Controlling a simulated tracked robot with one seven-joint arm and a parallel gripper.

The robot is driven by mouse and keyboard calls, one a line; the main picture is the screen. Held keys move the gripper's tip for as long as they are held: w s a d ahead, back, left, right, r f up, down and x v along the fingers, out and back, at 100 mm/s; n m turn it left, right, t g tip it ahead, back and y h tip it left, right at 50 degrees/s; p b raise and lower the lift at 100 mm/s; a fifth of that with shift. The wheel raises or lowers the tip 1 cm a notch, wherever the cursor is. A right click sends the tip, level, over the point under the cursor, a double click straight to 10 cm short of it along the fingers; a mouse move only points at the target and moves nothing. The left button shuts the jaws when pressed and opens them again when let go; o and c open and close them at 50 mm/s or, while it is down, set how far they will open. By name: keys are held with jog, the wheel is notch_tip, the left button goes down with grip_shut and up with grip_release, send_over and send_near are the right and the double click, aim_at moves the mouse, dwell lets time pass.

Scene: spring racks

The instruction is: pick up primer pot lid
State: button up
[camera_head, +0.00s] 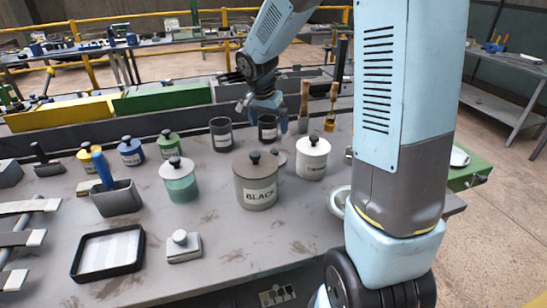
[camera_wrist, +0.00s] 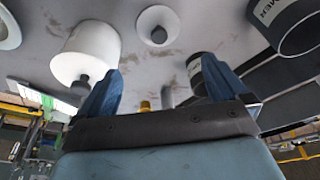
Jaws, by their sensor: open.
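A loose pale lid with a dark knob (camera_wrist: 158,25) lies on the table in the wrist view, ahead of and between my fingers. In the head view a small pale lid (camera_head: 280,157) shows partly, behind the pot marked BLACK. I cannot tell whether it is the primer lid. A white pot with a dark-knobbed lid (camera_head: 313,157) stands to its right; its label is too small to read. It also shows in the wrist view (camera_wrist: 88,50). My gripper (camera_head: 265,112) is open and empty above the table, by a dark open can (camera_head: 267,128), apart from the lid.
The grey BLACK pot (camera_head: 257,181) stands in front of the lid. Another dark open can (camera_head: 221,134) stands to the left. Two upright brushes (camera_head: 331,108) stand behind the white pot. A teal pot (camera_head: 179,180) and several small lidded pots are further left.

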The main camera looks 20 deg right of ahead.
aim_at(274, 151)
jog(key=x, duration=1.2)
jog(key=shift+s+f, duration=0.15)
jog(key=shift+f, duration=0.25)
jog(key=shift+w+d+f, duration=0.1)
jog(key=shift+w+f, duration=0.1)
jog(key=shift+f, duration=0.5)
jog(key=shift+c, duration=0.5)
jog(key=c, duration=0.6)
jog(key=shift+c, duration=0.2)
